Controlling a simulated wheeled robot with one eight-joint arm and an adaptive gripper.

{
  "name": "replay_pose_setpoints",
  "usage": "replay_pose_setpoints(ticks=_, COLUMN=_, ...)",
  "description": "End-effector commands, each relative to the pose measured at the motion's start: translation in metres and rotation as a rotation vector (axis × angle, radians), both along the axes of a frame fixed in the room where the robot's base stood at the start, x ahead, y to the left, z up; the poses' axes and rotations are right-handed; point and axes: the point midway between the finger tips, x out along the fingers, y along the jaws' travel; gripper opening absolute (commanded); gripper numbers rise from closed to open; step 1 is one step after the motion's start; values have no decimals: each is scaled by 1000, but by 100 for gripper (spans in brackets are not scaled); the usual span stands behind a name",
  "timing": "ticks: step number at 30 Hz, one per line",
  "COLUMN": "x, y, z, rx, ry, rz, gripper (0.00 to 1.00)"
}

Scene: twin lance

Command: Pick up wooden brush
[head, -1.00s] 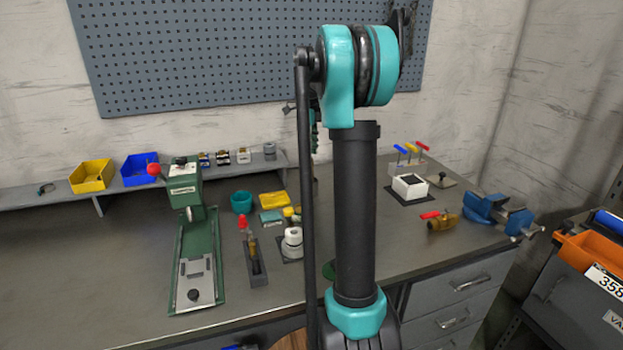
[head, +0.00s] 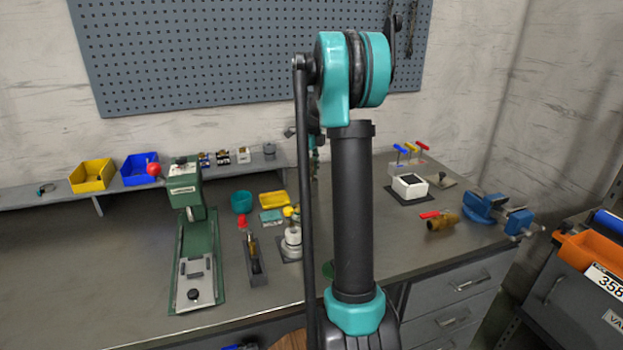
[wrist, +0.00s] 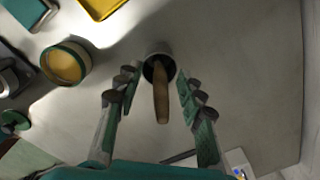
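The wooden brush (wrist: 161,95) shows in the wrist view as a brown tapered handle rising from a round grey piece with a dark inside; I cannot tell whether that is a cup or part of the brush. My gripper (wrist: 157,84) is open, with one finger on each side of the handle. Gaps show between the fingers and the handle. In the head view my arm hides the brush and most of my gripper.
A teal round container (wrist: 66,63) and a yellow tray (wrist: 100,6) lie left of my gripper in the wrist view. On the bench stand a green press (head: 187,190), a white box (head: 408,186) and a blue vise (head: 497,213).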

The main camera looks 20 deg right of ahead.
Motion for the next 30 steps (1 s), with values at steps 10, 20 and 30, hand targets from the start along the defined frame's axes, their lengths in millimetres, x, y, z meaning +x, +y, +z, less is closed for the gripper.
replay_pose_setpoints(ticks=10, x=0, y=0, z=0, rx=0, ry=0, rz=0, gripper=0)
replay_pose_setpoints(ticks=20, x=0, y=0, z=1, rx=0, ry=0, rz=0, gripper=0)
replay_pose_setpoints(ticks=30, x=0, y=0, z=32, rx=0, ry=0, rz=0, gripper=0)
